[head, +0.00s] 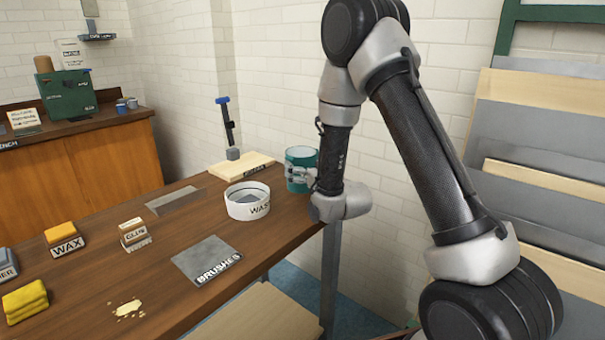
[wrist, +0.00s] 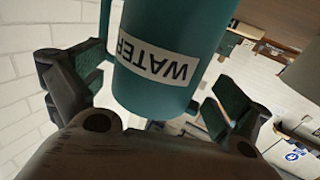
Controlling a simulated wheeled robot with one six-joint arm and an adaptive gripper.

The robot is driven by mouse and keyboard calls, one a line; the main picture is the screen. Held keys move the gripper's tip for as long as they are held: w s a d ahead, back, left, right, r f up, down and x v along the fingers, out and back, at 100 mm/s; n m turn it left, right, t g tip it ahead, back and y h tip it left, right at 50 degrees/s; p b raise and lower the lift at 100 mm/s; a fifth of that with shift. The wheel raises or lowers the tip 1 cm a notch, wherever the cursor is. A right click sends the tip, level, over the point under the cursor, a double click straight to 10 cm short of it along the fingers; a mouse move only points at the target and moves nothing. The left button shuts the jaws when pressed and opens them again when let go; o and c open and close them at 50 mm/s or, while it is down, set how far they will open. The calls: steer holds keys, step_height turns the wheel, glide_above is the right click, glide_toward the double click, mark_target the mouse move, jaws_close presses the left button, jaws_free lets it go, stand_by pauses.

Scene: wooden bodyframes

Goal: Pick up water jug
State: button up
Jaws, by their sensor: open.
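The teal water jug (head: 301,157) stands at the far right end of the wooden workbench in the head view, partly hidden by my arm. In the wrist view the jug (wrist: 160,60) fills the middle, with a white WATER label facing the camera and its handle at the left. My gripper (head: 300,176) is at the jug's side. Its open fingers lie on both sides of the jug in the wrist view (wrist: 152,95), with a visible gap at least on the right.
A white round tub (head: 246,206) stands left of the jug on the workbench (head: 165,235). A pale board (head: 243,166) lies behind it. A grey BRUSHES plate (head: 206,260), a GLUE block (head: 134,236) and a WAX block (head: 65,243) are further left. The tiled wall is close behind.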

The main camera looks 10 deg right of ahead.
steer(key=x, duration=0.3)
steer(key=shift+w, duration=0.4)
steer(key=c, duration=1.4)
steer(key=shift+r, duration=0.1)
step_height(320, 180, up, 10)
